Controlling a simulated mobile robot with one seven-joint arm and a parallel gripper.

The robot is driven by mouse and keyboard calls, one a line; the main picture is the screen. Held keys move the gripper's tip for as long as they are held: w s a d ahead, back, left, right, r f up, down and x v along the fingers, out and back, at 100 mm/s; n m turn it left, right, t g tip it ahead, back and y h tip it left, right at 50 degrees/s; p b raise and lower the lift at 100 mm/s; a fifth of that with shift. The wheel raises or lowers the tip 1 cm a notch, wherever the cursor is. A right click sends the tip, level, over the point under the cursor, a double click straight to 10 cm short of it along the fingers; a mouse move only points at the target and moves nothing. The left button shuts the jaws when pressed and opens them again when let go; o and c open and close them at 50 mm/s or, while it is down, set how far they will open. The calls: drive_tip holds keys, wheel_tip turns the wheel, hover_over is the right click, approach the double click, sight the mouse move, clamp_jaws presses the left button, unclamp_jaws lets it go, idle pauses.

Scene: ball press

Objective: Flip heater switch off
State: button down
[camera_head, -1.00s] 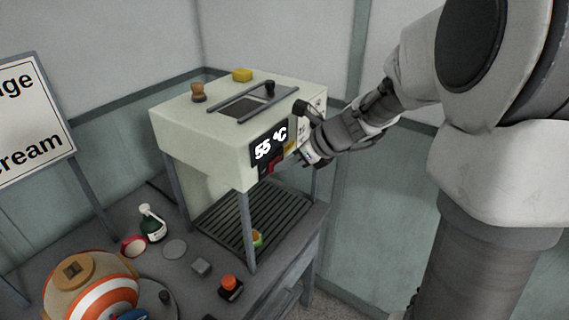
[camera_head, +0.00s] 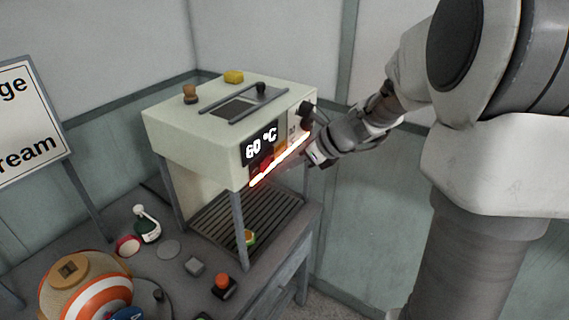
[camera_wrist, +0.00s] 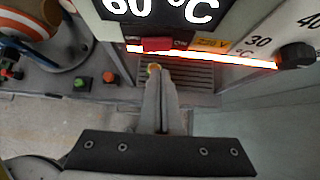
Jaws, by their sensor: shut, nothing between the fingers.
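The cream press machine (camera_head: 195,135) stands on the table, its front display (camera_head: 260,144) reading 60 °C. A red switch (camera_wrist: 157,44) sits below the display in the wrist view, with a yellow label (camera_wrist: 212,43) to its right. I cannot clearly tell the switch's tilt. A heater bar (camera_head: 279,160) glows orange-white along the lower front edge; it also shows in the wrist view (camera_wrist: 240,61). My gripper (camera_wrist: 158,72) is shut and empty, its tips just below the switch in the picture and seemingly apart from it. In the head view, my gripper (camera_head: 308,158) is at the machine's front right.
A black dial (camera_wrist: 297,55) is right of the switch. Red (camera_head: 223,284) and green (camera_wrist: 82,84) buttons are on the table. Free space lies right of the machine.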

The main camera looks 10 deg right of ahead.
drive_tip(key=v, duration=1)
drive_tip(key=shift+s+d, duration=0.2)
drive_tip(key=shift+d, duration=0.25)
drive_tip(key=shift+r+p, duration=0.15)
drive_tip(key=shift+p, duration=0.8)
drive_tip(key=n+p, duration=0.1)
drive_tip(key=p, duration=0.1)
drive_tip(key=shift+s+d+f+n+g+y+p, duration=0.1)
drive_tip(key=shift+f+n+g+y+p, duration=0.2)
drive_tip(key=shift+f+g+y, duration=0.1)
